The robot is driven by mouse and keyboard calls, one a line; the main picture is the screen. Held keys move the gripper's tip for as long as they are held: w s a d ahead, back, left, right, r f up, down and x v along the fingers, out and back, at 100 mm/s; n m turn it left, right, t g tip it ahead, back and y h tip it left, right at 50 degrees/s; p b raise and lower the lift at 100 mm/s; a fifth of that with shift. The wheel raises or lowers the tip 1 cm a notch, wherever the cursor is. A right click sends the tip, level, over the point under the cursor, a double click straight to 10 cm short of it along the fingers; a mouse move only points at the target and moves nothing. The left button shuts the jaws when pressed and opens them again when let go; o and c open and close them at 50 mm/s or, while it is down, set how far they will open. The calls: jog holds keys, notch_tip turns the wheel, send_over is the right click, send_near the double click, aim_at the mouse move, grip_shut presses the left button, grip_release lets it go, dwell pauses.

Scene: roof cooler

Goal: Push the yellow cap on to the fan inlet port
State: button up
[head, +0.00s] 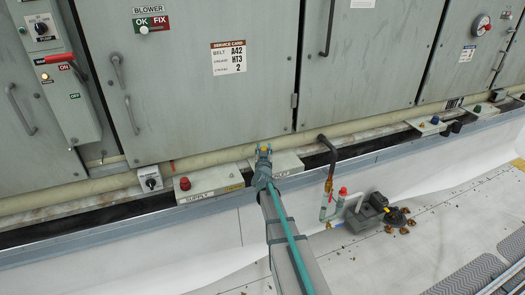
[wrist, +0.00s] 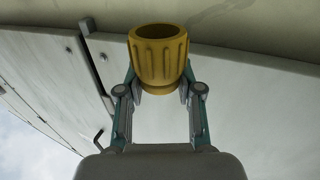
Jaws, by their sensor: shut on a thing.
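A ribbed yellow cap (wrist: 158,68) is held between the two fingertips of my gripper (wrist: 160,88) in the wrist view. Its open, hollow end faces away from my palm. In the head view my gripper (head: 264,151) is in front of the long pale pipe, above a plate (head: 287,163) on the ledge. The cap (head: 264,148) shows there only as a small yellow spot. I cannot make out which fitting is the fan inlet port; the plate by my gripper is partly hidden by my arm and its label is too small to read.
A plate marked SUPPLY with a red cap (head: 185,183) lies left of my gripper. A dark bent pipe (head: 330,160) stands close on the right. Farther right is a plate with coloured caps (head: 433,122). Grey cabinet doors (head: 200,70) rise behind.

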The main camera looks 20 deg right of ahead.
jog(key=shift+f+b, duration=2.4)
jog(key=shift+f, duration=0.2)
jog(key=shift+p, duration=0.5)
jog(key=shift+f+b, duration=0.5)
jog(key=shift+f, duration=0.15)
jog(key=o, duration=0.7)
jog(key=p+v, duration=0.1)
jog(key=v, duration=1)
jog(key=shift+r, duration=0.1)
dwell(0.4)
